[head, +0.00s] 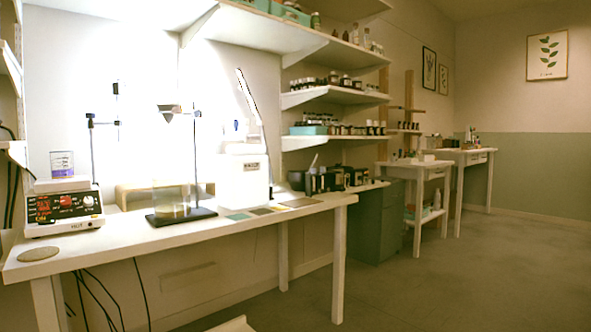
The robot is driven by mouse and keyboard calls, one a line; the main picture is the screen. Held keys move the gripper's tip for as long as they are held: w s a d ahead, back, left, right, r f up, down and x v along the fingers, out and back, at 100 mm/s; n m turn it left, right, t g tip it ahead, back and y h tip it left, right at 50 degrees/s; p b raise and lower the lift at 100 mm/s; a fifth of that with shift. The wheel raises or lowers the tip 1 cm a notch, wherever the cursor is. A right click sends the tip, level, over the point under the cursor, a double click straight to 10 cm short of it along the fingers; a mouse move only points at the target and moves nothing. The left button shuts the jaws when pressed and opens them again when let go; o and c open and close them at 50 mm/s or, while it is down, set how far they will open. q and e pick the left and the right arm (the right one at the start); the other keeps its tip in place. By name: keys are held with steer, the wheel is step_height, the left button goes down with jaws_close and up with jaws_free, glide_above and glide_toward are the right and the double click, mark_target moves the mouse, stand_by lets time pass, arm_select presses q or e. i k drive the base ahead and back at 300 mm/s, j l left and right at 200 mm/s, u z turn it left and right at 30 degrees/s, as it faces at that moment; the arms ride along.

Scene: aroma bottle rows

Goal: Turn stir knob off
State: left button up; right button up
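A white hotplate stirrer (66,226) stands at the left end of the white bench. Its dark front panel carries red lit markings, a red control (66,202) near the middle and a pale round knob (89,200) at the right. Which of these is the stir knob, and how it is turned, is too small to tell. Neither of my grippers shows in the head view.
A round coaster (39,253) lies at the bench's (130,243) front left. A clamp stand (182,216) with glassware and a white instrument (243,180) stand to the right. Cables hang below the bench. Shelves run overhead. The floor at right is clear.

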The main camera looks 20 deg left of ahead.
mark_target(87, 201)
steer(key=i+j+u, duration=0.25)
steer(key=j+u, duration=0.15)
steer(key=j, duration=0.25)
steer(key=i+j+u, duration=0.4)
steer(key=j, duration=0.15)
steer(key=i+j+u, duration=0.75)
steer(key=i, duration=0.1)
